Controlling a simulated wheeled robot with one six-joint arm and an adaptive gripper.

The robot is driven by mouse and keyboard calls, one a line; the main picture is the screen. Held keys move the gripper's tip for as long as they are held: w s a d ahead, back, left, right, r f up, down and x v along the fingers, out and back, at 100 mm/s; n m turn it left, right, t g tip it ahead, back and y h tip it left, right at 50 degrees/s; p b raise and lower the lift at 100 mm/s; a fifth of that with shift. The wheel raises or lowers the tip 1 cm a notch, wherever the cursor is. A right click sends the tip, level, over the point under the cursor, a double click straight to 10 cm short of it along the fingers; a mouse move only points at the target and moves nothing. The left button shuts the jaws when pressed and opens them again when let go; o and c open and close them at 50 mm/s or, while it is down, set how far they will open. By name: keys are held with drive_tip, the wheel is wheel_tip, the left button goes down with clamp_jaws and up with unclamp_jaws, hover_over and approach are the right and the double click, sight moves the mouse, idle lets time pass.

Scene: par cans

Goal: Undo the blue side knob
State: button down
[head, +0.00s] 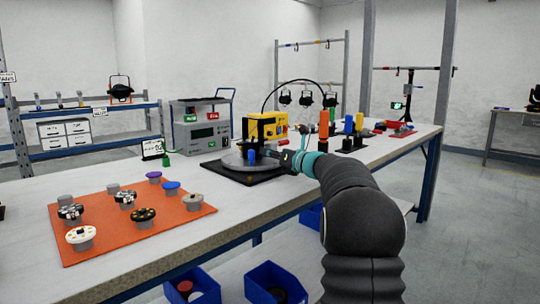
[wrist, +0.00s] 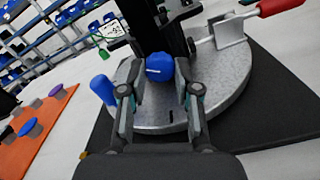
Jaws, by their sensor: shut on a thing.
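The blue side knob (wrist: 160,67) sits at the centre of the wrist view, on the near side of a dark upright (wrist: 150,28). My gripper (wrist: 161,82) has one finger on each side of the knob and is shut on it. The upright stands over a round grey metal plate (wrist: 222,88). A second blue piece, an upright peg (wrist: 102,88), stands at the plate's left edge, outside my fingers. In the head view my gripper (head: 276,153) reaches in from the right at the plate (head: 233,160); the gripped knob is not clear there.
A black mat (wrist: 270,110) lies under the plate. A red-handled clamp (wrist: 232,28) is at the plate's far right. An orange mat (head: 120,240) with several knobs lies on the bench to the left. A yellow box (head: 266,127) stands behind the plate, with several upright tools to the right.

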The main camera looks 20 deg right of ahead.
drive_tip(key=n+b, duration=0.2)
drive_tip(key=n, duration=0.2)
drive_tip(key=shift+f+b, duration=0.15)
drive_tip(key=shift+b, duration=0.2)
drive_tip(key=n+b, duration=0.3)
drive_tip(key=n, duration=0.1)
drive_tip(key=shift+n, duration=0.4)
drive_tip(key=c, duration=0.8)
unclamp_jaws()
drive_tip(key=shift+a, duration=0.1)
drive_tip(key=v, duration=1.2)
